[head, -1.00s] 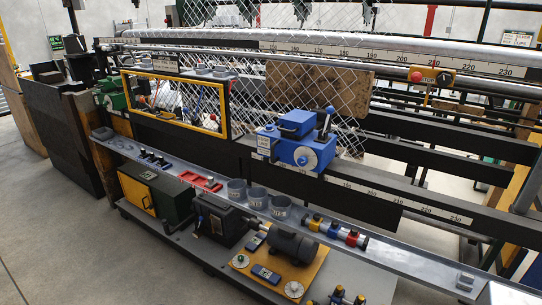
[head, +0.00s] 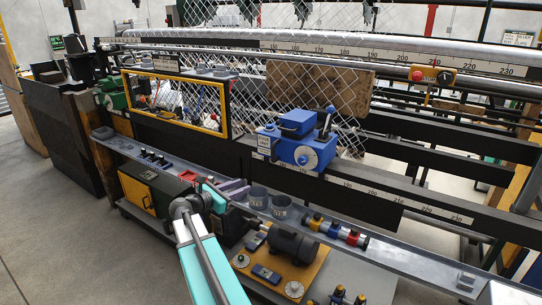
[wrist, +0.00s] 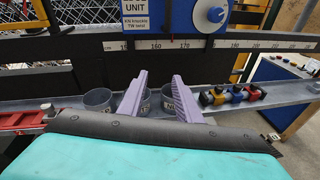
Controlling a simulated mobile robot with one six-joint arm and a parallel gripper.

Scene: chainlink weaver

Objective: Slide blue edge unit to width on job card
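The blue edge unit (head: 300,150) sits on the dark rail near the middle of the head view, with a round white dial, an upright lever and a label. Its lower front shows at the top of the wrist view (wrist: 186,18), with the rail's number scale (wrist: 235,44) below it. My gripper (head: 236,185) is in front of and below the unit, over the grey shelf. In the wrist view its two purple fingers (wrist: 160,80) stand apart with nothing between them. They do not touch the unit. I cannot make out a job card.
Grey cups (head: 282,206) and red, blue and yellow knobbed parts (head: 335,231) stand on the shelf (head: 405,252). A motor (head: 293,245) sits on the lower deck. Chain-link mesh (head: 245,75) hangs behind the unit. A red-button control box (head: 432,76) is at right.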

